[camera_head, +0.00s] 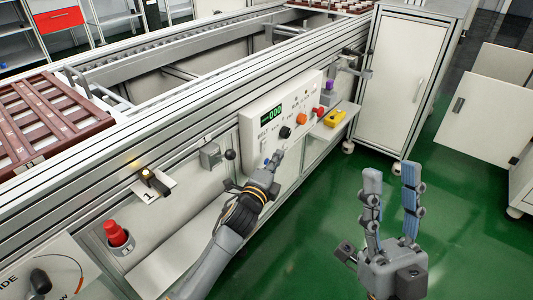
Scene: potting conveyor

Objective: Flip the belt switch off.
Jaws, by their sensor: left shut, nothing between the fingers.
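The white control panel (262,118) is on the side of the conveyor frame, with a green digital display (272,113), a black knob (285,132), an orange knob (302,118) and a red button (318,111). To its left is a grey box (210,154) and a lever with a black ball (230,155). I cannot tell from markings which control is the belt switch. My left gripper (278,156) is shut and empty, its tips at the lower part of the panel; contact is unclear and it hides what lies behind. My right gripper (392,172) is open and empty above the floor.
A yellow box (334,118) and a purple item (328,86) are right of the panel. A red button (116,234) and a small lamp (147,174) are at left. A white cabinet (405,80) stands at right. The green floor (320,215) is free.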

